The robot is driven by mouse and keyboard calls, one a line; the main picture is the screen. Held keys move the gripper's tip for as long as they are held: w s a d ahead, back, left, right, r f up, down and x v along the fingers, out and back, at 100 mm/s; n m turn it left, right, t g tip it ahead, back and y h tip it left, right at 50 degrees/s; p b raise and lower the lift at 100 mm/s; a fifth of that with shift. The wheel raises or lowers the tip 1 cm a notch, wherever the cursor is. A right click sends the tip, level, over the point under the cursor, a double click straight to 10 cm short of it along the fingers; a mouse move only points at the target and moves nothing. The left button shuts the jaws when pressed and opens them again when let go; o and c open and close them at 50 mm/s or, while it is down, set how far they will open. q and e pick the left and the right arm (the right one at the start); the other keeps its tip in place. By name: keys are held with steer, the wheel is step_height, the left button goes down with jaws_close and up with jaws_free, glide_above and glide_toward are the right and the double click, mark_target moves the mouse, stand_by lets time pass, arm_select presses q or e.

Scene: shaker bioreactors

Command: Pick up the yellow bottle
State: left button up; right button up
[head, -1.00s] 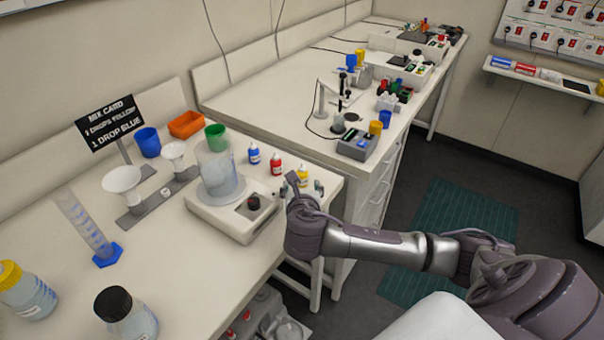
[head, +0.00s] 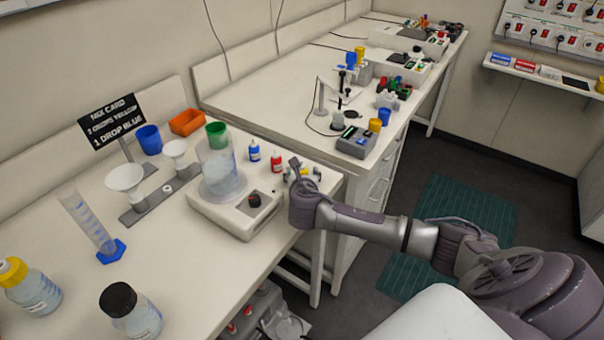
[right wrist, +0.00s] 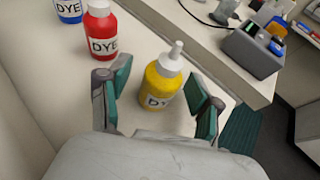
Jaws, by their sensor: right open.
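The yellow dye bottle (right wrist: 164,88) stands upright on the bench in the right wrist view, with a white nozzle and a DYE label. My right gripper (right wrist: 158,80) is open, with one green-padded finger on each side of the bottle. A gap shows between the bottle and the right finger; contact at the left is hard to tell. In the head view my right gripper (head: 304,170) is at the bench's right end and hides most of the yellow bottle. My left gripper is not in view.
A red dye bottle (right wrist: 101,34) stands just left of my gripper, with a blue one (right wrist: 69,9) beyond. A stirrer plate (head: 232,212) holding a beaker is left of the gripper. A yellow-capped bottle (head: 28,287) and black-capped bottle (head: 130,312) stand in front.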

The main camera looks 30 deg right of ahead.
steer(key=c, duration=1.1)
steer(key=shift+r, duration=0.6)
step_height(320, 180, up, 3)
steer(key=shift+f, duration=0.15)
steer(key=s+d+r+b, duration=0.2)
steer(key=s+d+r, duration=0.5)
steer(key=s+d, duration=0.1)
steer(key=n+t+y, duration=0.1)
steer(key=n+y, duration=0.2)
steer(key=y, duration=0.1)
glide_toward(302, 163)
steer(key=s+a, duration=0.1)
steer(key=a, duration=0.1)
steer(key=s+a+n+y, duration=0.1)
steer(key=s+a, duration=0.1)
steer(key=a, duration=0.2)
steer(key=s+a+r+n+y, duration=0.1)
steer(key=a, duration=0.4)
steer(key=s+a+r+n+t+y, duration=0.1)
steer(key=s+a, duration=0.1)
steer(key=a, duration=0.3)
steer(key=shift+s+a+r, duration=0.2)
steer(key=shift+s+a, duration=0.05)
steer(key=shift+s, duration=0.1)
